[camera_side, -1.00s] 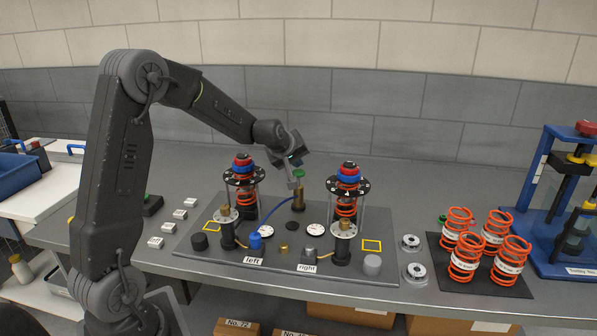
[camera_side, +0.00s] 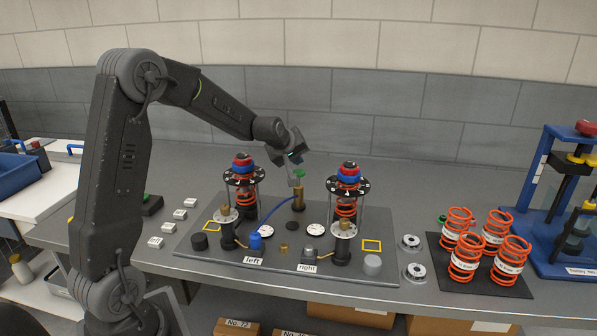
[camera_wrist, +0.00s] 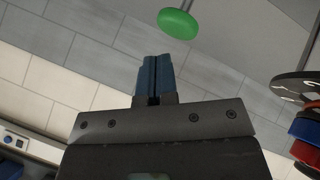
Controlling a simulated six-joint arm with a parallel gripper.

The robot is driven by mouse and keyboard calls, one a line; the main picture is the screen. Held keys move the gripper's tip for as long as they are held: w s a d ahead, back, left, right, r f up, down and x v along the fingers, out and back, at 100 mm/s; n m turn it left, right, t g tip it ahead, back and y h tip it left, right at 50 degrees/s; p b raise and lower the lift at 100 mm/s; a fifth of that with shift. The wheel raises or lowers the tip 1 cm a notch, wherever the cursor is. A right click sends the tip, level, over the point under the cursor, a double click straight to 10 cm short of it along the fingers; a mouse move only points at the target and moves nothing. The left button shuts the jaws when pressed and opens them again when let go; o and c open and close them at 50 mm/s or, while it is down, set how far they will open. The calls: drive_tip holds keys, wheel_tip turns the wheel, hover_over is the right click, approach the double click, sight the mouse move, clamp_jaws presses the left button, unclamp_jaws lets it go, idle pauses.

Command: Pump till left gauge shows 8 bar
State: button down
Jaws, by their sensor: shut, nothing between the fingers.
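The knob also shows just beyond my fingertips in the wrist view (camera_wrist: 178,23). My gripper (camera_side: 296,179) is shut and empty, close beside the knob; whether they touch I cannot tell. A blue hose (camera_side: 277,208) runs from the pump to a blue fitting (camera_side: 254,241) by the "left" label (camera_side: 254,261). A left white dial (camera_side: 265,227) and a right one (camera_side: 315,229) lie flat; their readings are too small to tell.
Two spring towers flank the pump: left (camera_side: 243,180) and right (camera_side: 349,183). Several orange springs (camera_side: 462,245) stand on a black mat at the right. A blue press frame (camera_side: 545,190) stands at the far right. The bench behind the plate is clear.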

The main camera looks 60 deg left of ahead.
sight(296, 171)
drive_tip(key=shift+r, duration=2.5)
drive_tip(key=s+d+r+m+g+h, duration=0.15)
drive_tip(key=s+d+m, duration=0.25)
drive_tip(key=s+d, duration=0.4)
drive_tip(key=s+d+r+m+t+h, duration=0.1)
drive_tip(key=s+d+r+m, duration=0.25)
drive_tip(key=s+d, duration=0.45)
drive_tip(key=s+d+f+m+g+h, duration=0.1)
drive_tip(key=s+d+f+m+g, duration=0.1)
drive_tip(key=s+d+m, duration=0.5)
drive_tip(key=s+d+f, duration=0.1)
drive_tip(key=s+d, duration=0.1)
drive_tip(key=s, duration=0.4)
drive_tip(key=shift+d+f+h, duration=0.2)
drive_tip(key=shift+f+h, duration=0.1)
drive_tip(key=shift+h, duration=0.05)
